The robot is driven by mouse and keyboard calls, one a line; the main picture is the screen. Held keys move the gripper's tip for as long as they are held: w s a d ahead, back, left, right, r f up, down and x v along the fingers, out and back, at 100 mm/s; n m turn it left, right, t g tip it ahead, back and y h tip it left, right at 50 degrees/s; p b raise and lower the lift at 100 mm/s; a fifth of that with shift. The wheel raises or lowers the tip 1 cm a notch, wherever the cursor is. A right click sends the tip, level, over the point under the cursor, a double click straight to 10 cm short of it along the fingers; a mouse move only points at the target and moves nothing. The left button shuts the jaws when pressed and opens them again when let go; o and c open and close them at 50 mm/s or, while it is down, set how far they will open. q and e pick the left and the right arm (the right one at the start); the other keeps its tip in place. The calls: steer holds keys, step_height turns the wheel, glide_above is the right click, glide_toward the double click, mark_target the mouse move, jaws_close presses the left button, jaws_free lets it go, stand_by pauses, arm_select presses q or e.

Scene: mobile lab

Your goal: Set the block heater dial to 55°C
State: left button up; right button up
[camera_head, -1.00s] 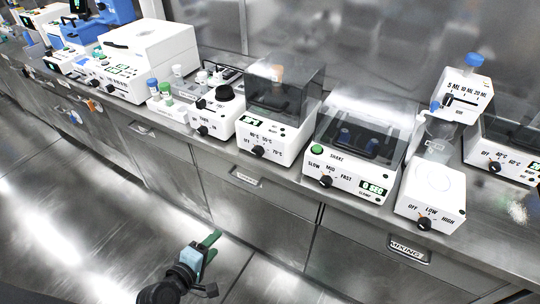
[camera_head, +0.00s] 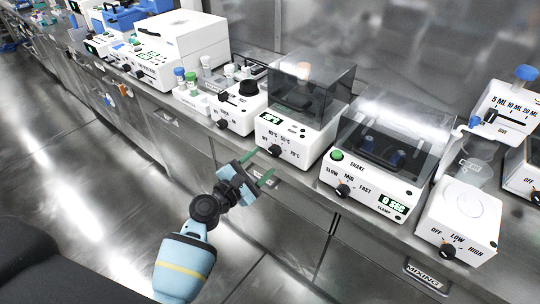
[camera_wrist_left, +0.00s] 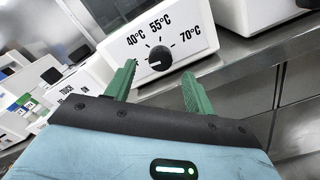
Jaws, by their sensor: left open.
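The block heater (camera_head: 293,128) is a white box with a smoky clear lid, standing on the bench in the middle of the head view. Its black dial (camera_head: 277,151) is low on the front face, with OFF, 40°C, 55°C and 70°C printed around it. The dial also shows in the left wrist view (camera_wrist_left: 159,57); its marker seems to point to the left, toward the OFF side. My left gripper (camera_head: 257,167) is open and empty, just in front of and below the dial. In the left wrist view its green fingers (camera_wrist_left: 160,72) frame the dial without touching it.
Right of the heater stands a shaker (camera_head: 375,185) with its own dial, then a white stirrer (camera_head: 462,215). Left are a white unit with a black knob (camera_head: 237,112) and a tube rack (camera_head: 192,98). The steel bench edge and drawers lie below the dial.

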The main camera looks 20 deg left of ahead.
mark_target(272, 153)
arm_select(q)
steer(key=shift+x, duration=2.3)
steer(key=c, duration=1)
steer(key=shift+f, duration=0.1)
